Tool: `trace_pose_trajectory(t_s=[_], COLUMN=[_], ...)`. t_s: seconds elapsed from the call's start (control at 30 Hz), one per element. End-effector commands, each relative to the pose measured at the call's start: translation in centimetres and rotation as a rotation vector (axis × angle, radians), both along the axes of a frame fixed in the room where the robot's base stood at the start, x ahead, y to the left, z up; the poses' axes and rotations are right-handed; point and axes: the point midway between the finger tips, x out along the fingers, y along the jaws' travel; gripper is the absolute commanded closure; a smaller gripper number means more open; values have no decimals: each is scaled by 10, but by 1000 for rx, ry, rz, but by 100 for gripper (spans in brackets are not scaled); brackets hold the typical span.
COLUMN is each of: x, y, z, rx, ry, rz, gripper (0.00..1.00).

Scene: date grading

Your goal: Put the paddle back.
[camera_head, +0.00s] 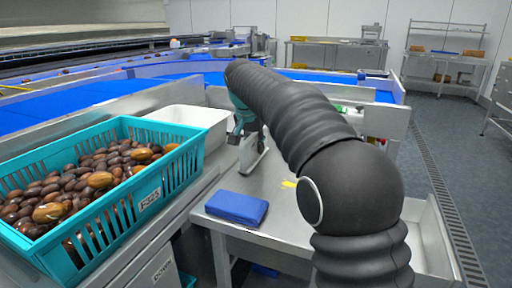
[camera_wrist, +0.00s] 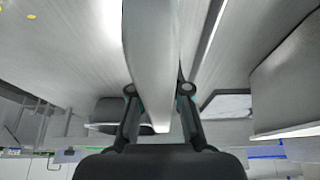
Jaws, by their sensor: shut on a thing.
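The paddle (camera_wrist: 152,50), pale grey and long, runs down the middle of the wrist view between the two fingers of my gripper (camera_wrist: 159,92), which is shut on it. In the head view my gripper (camera_head: 246,138) is above the steel table, partly hidden by my arm. A pale piece of the paddle (camera_head: 253,158) shows below it, close over the table top. I cannot tell whether it touches the table. The paddle's resting place is not clear in either view.
A teal crate (camera_head: 152,183) of dates stands at the left, with a white bin (camera_head: 205,117) behind it. A blue pad (camera_head: 237,207) lies on the steel table (camera_head: 285,215) near its front edge. A small yellow mark (camera_head: 289,184) is beside my arm. Blue conveyors run behind.

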Motion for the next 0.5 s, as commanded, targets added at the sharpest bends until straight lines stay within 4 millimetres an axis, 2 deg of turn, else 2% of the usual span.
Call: trace_pose_trajectory(t_s=[0.4,0.43,0.5], x=[0,0,0], y=[0,0,0], z=[-5,-4,-4], rx=[0,0,0], ry=[-1,0,0], rz=[0,0,0], gripper=[100,76,59])
